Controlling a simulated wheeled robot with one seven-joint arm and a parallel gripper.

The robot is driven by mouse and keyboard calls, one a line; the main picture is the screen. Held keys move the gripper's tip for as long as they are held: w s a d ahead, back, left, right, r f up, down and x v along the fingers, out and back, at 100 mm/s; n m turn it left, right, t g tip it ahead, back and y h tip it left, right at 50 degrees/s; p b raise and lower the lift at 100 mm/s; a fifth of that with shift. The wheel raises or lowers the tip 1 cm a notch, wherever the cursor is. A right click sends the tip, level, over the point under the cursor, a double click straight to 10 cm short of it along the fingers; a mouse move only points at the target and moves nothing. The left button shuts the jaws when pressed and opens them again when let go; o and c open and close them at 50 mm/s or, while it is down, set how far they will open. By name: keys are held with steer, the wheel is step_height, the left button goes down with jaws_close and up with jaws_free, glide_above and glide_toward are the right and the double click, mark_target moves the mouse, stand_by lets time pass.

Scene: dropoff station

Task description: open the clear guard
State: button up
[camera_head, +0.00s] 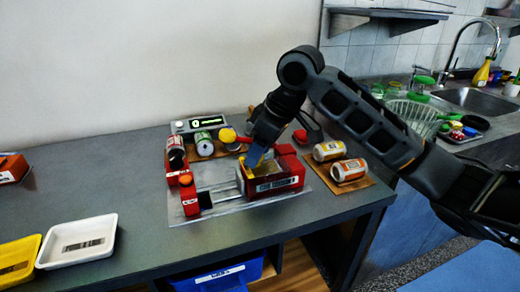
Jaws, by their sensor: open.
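A red and grey station lies on the table. Its red box (290,183) on the right has a yellow inside and a barcode label. A red block (188,196) with a black part stands on the left. Pale rails or a see-through sheet (222,193) span the gap between them; the clear guard is hard to make out here, and I cannot tell its exact edges or position. My gripper (256,156) points down from above, its blue tip at the yellow opening of the red box. It appears to hold nothing; I cannot tell whether it touches the box.
Several cans stand or lie around the station, two on a brown board (370,183) at right. A lit display box (200,123) is behind. A white tray (105,222) and a yellow tray (35,245) sit at left. A sink (475,99) lies beyond my arm.

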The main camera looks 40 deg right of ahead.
mark_target(272, 170)
steer(key=v, duration=0.7)
steer(key=shift+r, duration=0.3)
steer(key=shift+s+d, duration=0.1)
